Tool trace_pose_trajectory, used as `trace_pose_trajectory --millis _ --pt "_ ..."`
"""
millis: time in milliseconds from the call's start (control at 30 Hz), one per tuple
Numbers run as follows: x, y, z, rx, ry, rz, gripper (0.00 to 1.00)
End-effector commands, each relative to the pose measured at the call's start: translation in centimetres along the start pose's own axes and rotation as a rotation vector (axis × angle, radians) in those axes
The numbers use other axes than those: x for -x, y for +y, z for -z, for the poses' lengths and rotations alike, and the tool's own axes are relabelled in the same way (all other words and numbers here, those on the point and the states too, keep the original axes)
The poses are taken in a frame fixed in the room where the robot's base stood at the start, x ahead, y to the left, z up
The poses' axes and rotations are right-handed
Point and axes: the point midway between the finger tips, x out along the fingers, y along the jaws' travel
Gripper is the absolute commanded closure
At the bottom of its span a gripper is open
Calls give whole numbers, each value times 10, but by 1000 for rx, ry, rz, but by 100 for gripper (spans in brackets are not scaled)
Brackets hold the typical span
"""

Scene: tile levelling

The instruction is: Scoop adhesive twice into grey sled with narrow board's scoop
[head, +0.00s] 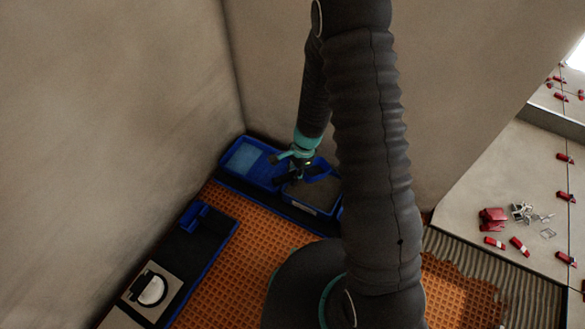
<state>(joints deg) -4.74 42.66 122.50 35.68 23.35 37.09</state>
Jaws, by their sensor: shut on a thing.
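My gripper (293,170) is over the blue bins at the back, near the left edge of a blue bin of grey-brown adhesive (316,190). It is shut on a small dark tool, which I take to be the scoop; the arm and shadow partly hide it, and I cannot tell whether it touches the adhesive. The narrow dark board (182,253) with blue edges lies along the left wall. I cannot make out the grey sled for certain.
A blue tub of water (243,159) stands left of the adhesive. A blue holder (195,215) and a pale plate with a round black-and-white part (153,290) are on the left board. Orange matting (245,240) covers the floor. Laid tiles with red wedges (519,246) are at right.

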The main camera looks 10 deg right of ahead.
Motion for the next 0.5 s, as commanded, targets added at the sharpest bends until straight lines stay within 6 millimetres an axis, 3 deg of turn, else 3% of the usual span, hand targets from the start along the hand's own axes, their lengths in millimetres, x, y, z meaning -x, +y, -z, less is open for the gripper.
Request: trace_pose_trajectory --millis 500 --pt "-17 -1 24 0 -237 1 100"
